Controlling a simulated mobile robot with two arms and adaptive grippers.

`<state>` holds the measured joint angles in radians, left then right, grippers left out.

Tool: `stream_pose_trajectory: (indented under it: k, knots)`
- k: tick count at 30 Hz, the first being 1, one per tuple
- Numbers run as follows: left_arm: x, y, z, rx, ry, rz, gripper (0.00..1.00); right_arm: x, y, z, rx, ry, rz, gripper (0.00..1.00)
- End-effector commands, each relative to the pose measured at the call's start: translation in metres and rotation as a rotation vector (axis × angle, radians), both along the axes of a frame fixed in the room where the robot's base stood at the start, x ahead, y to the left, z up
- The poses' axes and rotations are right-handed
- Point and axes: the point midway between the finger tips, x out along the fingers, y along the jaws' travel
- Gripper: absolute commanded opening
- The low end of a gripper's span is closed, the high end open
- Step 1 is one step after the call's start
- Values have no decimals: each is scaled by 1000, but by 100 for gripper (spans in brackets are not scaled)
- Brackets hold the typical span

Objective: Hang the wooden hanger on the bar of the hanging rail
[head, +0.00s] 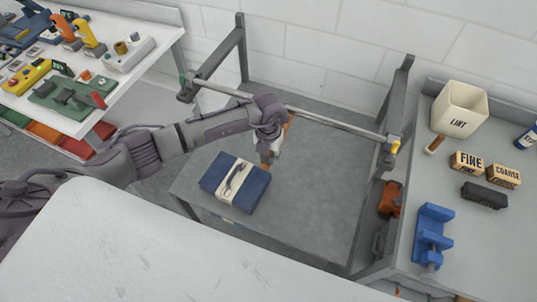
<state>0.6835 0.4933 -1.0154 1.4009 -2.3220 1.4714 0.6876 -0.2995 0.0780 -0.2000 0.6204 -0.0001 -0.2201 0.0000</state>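The hanging rail's grey metal bar (335,122) runs from a left post to a right post with a yellow-marked end. My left gripper (272,150) points down at the bar's middle, on the near side. Brown wooden parts, which look like the wooden hanger (288,125), show on both sides of the gripper, below the bar. The gripper and wrist cover the hanger's middle. Its hook cannot be made out, nor whether it touches the bar. The fingers are too hidden to tell whether they are shut on it. My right gripper is not in view.
A dark blue folded cloth with a pale band (236,183) lies on the grey table (310,195) under the rail. The right bench holds a lint bin (459,108), brushes and a blue clamp (433,235). A tool bench (150,68) stands at left.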

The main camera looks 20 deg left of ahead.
Motion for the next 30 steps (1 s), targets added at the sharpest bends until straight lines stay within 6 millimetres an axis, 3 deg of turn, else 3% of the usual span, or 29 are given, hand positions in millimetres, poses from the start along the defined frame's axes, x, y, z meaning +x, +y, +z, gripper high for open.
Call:
stream_pose_trajectory:
  k: [1,4,16,30]
  knots:
    - [0,0,0,0,-1,0,45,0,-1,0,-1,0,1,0]
    - [0,0,0,0,-1,0,60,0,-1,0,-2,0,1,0]
    - [0,0,8,0,-1,1,60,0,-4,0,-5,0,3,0]
    - [0,0,99,1,-4,-1,60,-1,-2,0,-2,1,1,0]
